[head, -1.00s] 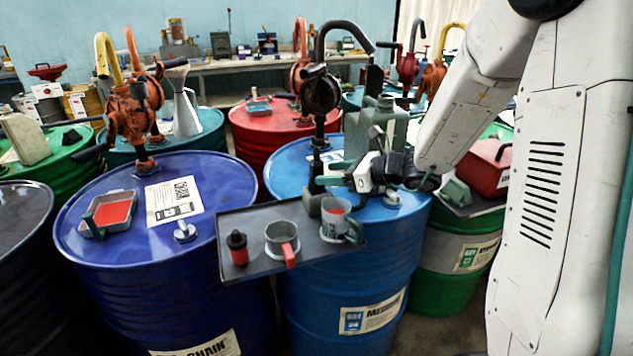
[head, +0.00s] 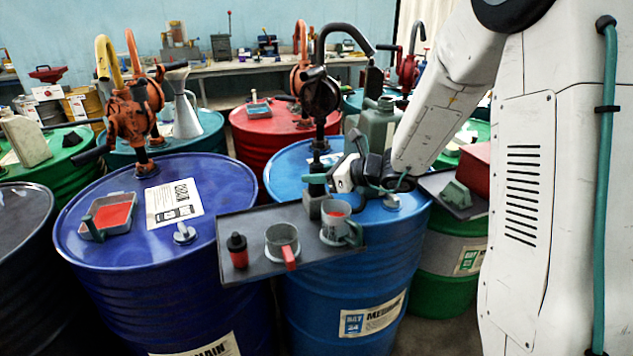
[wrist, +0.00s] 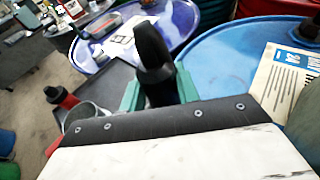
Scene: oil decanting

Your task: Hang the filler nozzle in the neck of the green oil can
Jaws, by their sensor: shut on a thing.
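My gripper (head: 317,183) is over the back edge of the dark tray, its green fingers shut on the black filler nozzle (wrist: 155,65). In the wrist view the nozzle stands up between the fingers.
The tray (head: 255,218) holds a black-and-red bottle (head: 237,251), a grey cup with a red handle (head: 282,240) and a mug of red liquid (head: 338,222). A black hand pump (head: 320,92) with a hooked spout rises beside the can. A dark-blue drum (head: 110,255) stands left.

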